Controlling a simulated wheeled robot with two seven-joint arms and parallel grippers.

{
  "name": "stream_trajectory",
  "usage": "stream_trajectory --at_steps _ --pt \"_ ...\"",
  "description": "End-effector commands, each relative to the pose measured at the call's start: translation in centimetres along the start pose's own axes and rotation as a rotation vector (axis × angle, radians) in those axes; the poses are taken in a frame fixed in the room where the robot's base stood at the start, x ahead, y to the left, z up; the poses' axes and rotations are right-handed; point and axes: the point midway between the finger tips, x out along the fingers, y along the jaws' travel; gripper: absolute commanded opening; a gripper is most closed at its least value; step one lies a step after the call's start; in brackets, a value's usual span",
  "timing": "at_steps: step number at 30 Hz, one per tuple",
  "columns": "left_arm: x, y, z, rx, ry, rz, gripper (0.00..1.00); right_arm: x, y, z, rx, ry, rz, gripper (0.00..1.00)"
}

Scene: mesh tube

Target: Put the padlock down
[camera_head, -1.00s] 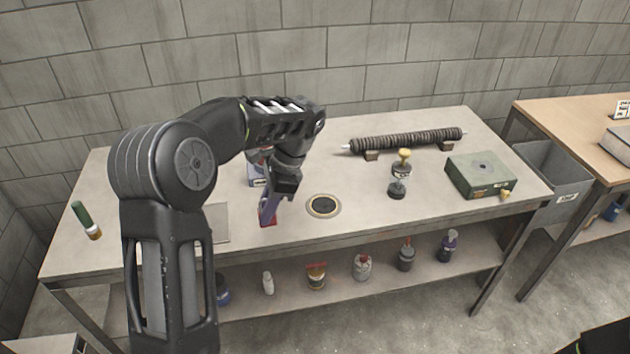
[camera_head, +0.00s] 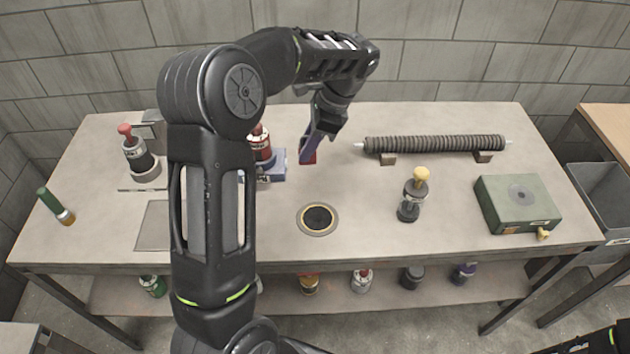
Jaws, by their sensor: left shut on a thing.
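My left gripper (camera_head: 314,146) is shut on the padlock, of which a small red part (camera_head: 308,157) shows between the fingers. It is over the table (camera_head: 360,240), behind the round black inset and left of the ribbed tube. The fingers hide most of the padlock. I cannot tell whether it touches the table top. My right gripper is not in view.
The ribbed tube (camera_head: 435,144) lies on two blocks at the back. A yellow-topped canister (camera_head: 412,195), a green box (camera_head: 517,204) and a red-topped bottle (camera_head: 262,146) stand nearby. A round black inset (camera_head: 318,218) lies in front. Clear table surrounds it.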

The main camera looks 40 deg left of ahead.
Motion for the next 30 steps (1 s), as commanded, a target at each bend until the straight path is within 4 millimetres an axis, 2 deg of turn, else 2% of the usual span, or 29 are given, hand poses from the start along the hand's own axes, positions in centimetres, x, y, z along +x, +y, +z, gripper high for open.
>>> stream_trajectory --at_steps 7,18,30 --pt "0.6 0.0 -0.2 0.001 -0.002 0.002 0.0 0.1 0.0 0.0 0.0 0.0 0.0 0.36" --pt "5.6 0.0 -2.3 0.0 -0.001 0.001 0.0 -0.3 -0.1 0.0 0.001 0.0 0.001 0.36" --pt "6.4 0.1 -2.6 0.001 -0.001 0.002 0.0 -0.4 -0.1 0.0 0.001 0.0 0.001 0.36"
